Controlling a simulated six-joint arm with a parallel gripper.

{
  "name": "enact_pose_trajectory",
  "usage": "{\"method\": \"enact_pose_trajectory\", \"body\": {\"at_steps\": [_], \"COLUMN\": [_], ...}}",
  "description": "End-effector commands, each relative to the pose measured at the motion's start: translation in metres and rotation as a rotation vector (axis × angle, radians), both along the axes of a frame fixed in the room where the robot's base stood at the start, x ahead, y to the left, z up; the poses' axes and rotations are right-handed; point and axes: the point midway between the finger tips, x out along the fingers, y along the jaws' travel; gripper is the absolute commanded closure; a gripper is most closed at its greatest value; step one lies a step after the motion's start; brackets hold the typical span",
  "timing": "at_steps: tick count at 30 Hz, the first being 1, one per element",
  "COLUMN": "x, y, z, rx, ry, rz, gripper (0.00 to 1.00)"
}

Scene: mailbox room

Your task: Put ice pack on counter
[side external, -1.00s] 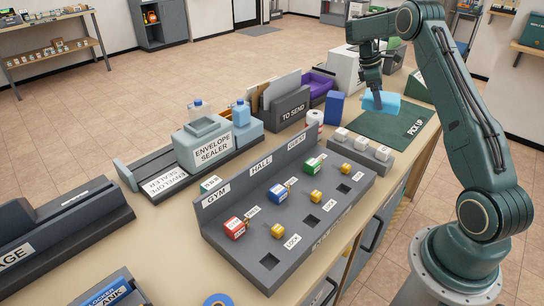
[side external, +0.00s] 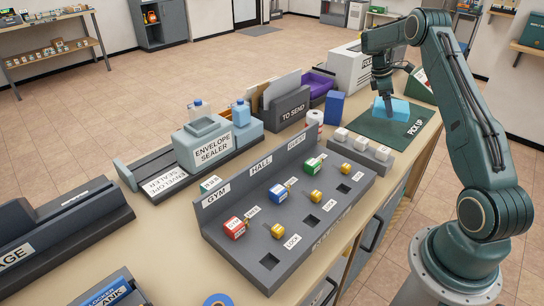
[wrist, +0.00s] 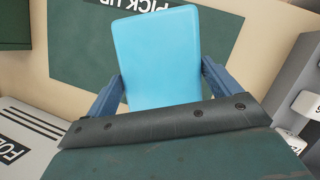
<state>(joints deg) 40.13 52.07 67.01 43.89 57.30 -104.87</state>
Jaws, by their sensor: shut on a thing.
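The ice pack (side external: 399,108) is a light blue block at the far right of the counter (side external: 338,133), over the dark green PICK UP mat (side external: 385,129). My gripper (side external: 388,112) points down with its fingers at the pack. In the wrist view the ice pack (wrist: 158,60) sits between the two blue fingers of my gripper (wrist: 160,88), which are shut on it. The mat (wrist: 75,55) shows behind the pack there. Whether the pack's underside touches the mat is hard to tell.
A grey row of small white blocks (side external: 358,150) stands close to the mat's near left edge. A dark blue box (side external: 335,107), a purple tray (side external: 318,87) and a white box (side external: 350,70) stand to the left. The mat's front part is bare.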

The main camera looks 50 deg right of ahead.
Motion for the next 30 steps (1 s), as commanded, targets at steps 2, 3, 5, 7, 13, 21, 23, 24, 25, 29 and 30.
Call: {"method": "enact_pose_trajectory", "body": {"at_steps": [2, 3, 5, 7, 13, 21, 23, 24, 25, 29, 30], "x": [0.000, 0.000, 0.000, 0.000, 0.000, 0.000, 0.000, 0.000, 0.000, 0.000, 0.000], "y": [0.000, 0.000, 0.000, 0.000, 0.000, 0.000, 0.000, 0.000, 0.000, 0.000, 0.000], "z": [-0.001, -0.004, -0.009, -0.017, -0.043, -0.053, -0.052, -0.052, -0.052, -0.054, -0.055], "rx": [-0.001, 0.000, 0.000, 0.000, 0.000, -0.001, -0.001, -0.001, -0.001, -0.001, -0.001], "ry": [-0.001, 0.000, 0.001, 0.001, 0.001, -0.002, -0.002, -0.002, -0.002, -0.002, -0.001], "rz": [-0.001, 0.000, 0.000, 0.000, 0.000, 0.000, 0.000, 0.000, 0.000, 0.000, -0.001], "gripper": [0.60, 0.60, 0.60, 0.60, 0.61, 0.61, 0.61, 0.61, 0.61, 0.61, 0.61]}}
